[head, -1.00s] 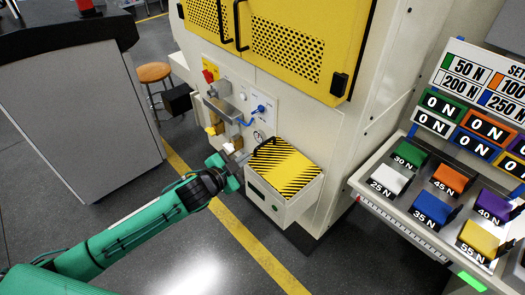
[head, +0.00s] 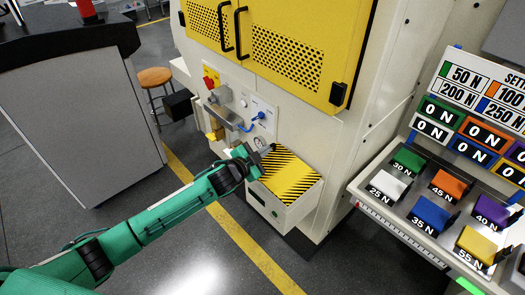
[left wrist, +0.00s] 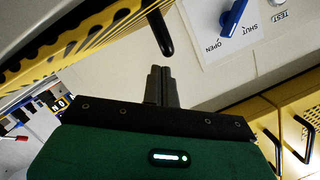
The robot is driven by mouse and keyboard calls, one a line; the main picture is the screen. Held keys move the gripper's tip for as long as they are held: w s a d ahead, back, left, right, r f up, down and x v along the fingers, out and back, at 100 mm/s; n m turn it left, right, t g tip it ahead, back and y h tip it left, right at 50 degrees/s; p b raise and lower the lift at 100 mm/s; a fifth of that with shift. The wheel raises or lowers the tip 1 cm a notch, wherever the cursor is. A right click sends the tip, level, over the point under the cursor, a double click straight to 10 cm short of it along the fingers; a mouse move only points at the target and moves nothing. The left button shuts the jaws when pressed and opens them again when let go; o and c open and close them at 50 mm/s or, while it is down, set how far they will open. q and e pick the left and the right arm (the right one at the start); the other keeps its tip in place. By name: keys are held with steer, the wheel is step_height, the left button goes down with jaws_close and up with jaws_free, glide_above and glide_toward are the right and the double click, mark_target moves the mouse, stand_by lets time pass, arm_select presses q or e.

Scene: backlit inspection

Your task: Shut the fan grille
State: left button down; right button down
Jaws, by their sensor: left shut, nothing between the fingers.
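No part is labelled as a fan grille. A yellow panel (head: 290,178) with black diagonal stripes tops the low pale box on the cabinet front; the left wrist view shows its striped edge (left wrist: 112,25) and round holes. How far it stands open, I cannot tell. Its black handle (left wrist: 160,34) is just beyond my fingertips, with no clear contact visible. The larger yellow perforated doors (head: 285,52) above have black handles and look closed. My left gripper (head: 268,149) is shut and empty at the panel's back left corner; it also shows in the left wrist view (left wrist: 161,72). My right gripper is out of view.
Above the box are a blue lever (head: 258,116) marked SHUT and OPEN, a metal bar (head: 222,114) and a red switch (head: 209,82). A console (head: 410,215) with coloured blocks stands at the right, and a grey counter (head: 75,110) at the left. The floor in front is clear.

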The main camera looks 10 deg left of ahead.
arm_select(q)
steer(key=shift+w+a+f, duration=0.15)
steer(key=shift+a+f, duration=0.1)
steer(key=shift+f, duration=0.15)
steer(key=shift+f, duration=0.1)
